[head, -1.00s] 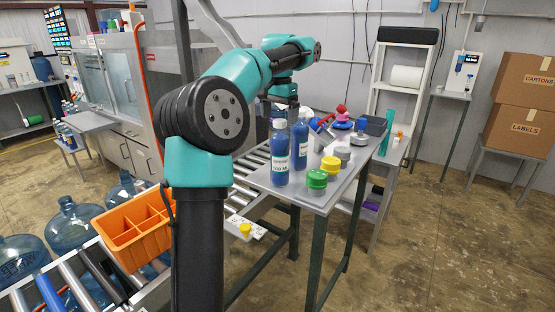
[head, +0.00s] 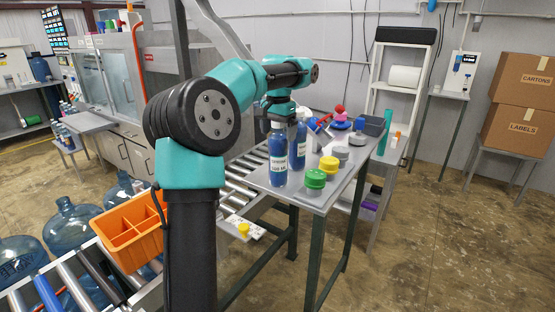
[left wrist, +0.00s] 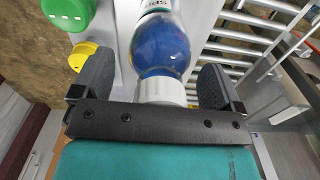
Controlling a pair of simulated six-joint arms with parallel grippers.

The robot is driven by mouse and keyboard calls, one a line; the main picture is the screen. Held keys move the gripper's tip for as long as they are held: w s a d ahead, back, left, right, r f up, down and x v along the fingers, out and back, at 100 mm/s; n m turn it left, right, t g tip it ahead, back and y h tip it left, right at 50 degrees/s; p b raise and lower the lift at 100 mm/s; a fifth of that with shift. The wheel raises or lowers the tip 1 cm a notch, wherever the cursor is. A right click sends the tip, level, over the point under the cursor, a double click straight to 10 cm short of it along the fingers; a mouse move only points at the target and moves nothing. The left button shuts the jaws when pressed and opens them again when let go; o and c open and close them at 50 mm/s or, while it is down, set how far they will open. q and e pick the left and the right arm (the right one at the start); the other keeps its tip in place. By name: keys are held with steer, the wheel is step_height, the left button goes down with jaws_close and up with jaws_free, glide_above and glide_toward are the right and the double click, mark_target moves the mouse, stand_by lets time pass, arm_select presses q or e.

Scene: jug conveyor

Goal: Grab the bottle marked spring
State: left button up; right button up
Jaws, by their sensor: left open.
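A blue bottle (head: 278,168) with a white label stands upright at the near left part of the grey table (head: 318,195). In the left wrist view its label (left wrist: 156,5) shows letters that look like the start of SPRING. Its white cap (left wrist: 160,91) is there too. My left gripper (left wrist: 155,72) is open, with one finger on each side of the bottle's top and visible gaps between. In the head view the left gripper (head: 278,122) is over the bottle and hides its cap. A second blue bottle (head: 299,148) stands just behind it. My right gripper is not in view.
A green cap (head: 315,179) and a yellow cap (head: 329,164) lie right of the bottles; several other items stand farther back. A roller conveyor (head: 236,186) runs left of the table. An orange crate (head: 132,240) and large blue jugs (head: 72,225) are at lower left.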

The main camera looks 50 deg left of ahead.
arm_select(q)
jaws_close()
stand_by(0.8)
steer(key=shift+r, duration=0.1)
steer(key=shift+r, duration=1.75)
steer(key=s+d+r, duration=0.1)
steer(key=s+d, duration=0.9)
steer(key=d, duration=0.2)
steer(key=shift+s+r, duration=0.15)
steer(key=shift+s, duration=0.15)
